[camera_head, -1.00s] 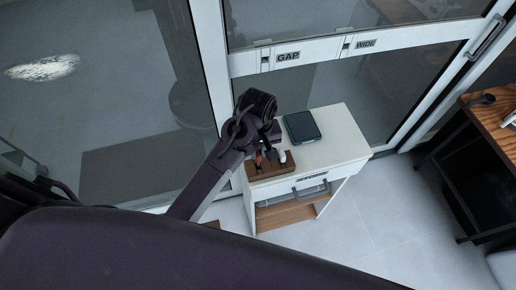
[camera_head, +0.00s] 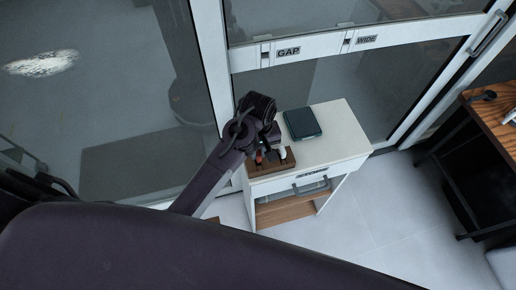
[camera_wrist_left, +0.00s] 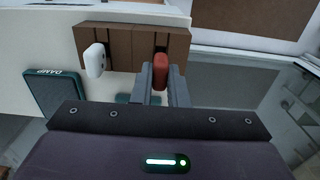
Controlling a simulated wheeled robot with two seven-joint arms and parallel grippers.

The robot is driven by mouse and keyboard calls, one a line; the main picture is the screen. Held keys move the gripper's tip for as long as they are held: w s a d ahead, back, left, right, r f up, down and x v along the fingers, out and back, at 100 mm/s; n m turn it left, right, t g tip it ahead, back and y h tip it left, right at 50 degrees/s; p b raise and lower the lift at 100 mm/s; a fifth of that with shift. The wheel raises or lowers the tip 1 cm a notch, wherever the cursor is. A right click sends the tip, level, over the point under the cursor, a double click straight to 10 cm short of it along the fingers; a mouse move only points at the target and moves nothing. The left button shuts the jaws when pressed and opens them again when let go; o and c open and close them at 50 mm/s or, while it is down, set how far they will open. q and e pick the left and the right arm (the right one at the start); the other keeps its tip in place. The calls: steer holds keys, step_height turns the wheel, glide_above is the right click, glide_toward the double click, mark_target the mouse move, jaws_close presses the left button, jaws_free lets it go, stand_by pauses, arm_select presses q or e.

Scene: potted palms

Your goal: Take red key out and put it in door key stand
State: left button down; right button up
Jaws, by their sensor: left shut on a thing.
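The red key (camera_wrist_left: 160,72) is between the fingers of my left gripper (camera_wrist_left: 161,84) in the left wrist view, at the front of the brown wooden key stand (camera_wrist_left: 122,42). My left gripper is shut on it. In the head view my left gripper (camera_head: 268,146) is over the brown stand (camera_head: 283,165) on the white cabinet, and the red key (camera_head: 259,157) shows only as a small patch beside the fingers. A white key (camera_wrist_left: 95,60) sits in the stand to the left of the red one. The red key's lower part is hidden. My right gripper is not in view.
A dark green box (camera_head: 302,123) lies on the white cabinet top (camera_head: 335,135) behind the stand. It also shows in the wrist view (camera_wrist_left: 54,92). A glass door with GAP and WIDE labels stands behind. A wooden table (camera_head: 500,115) is at the right.

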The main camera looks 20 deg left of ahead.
arm_select(q)
steer(key=shift+f, duration=0.75)
steer(key=c, duration=1.3)
jaws_free()
steer(key=shift+c, duration=0.2)
steer(key=shift+r, duration=0.15)
steer(key=shift+r+b, duration=0.3)
steer(key=shift+b, duration=0.05)
step_height(320, 180, up, 6)
steer(key=shift+f+b, duration=0.15)
steer(key=shift+b, duration=0.35)
steer(key=shift+r, duration=0.65)
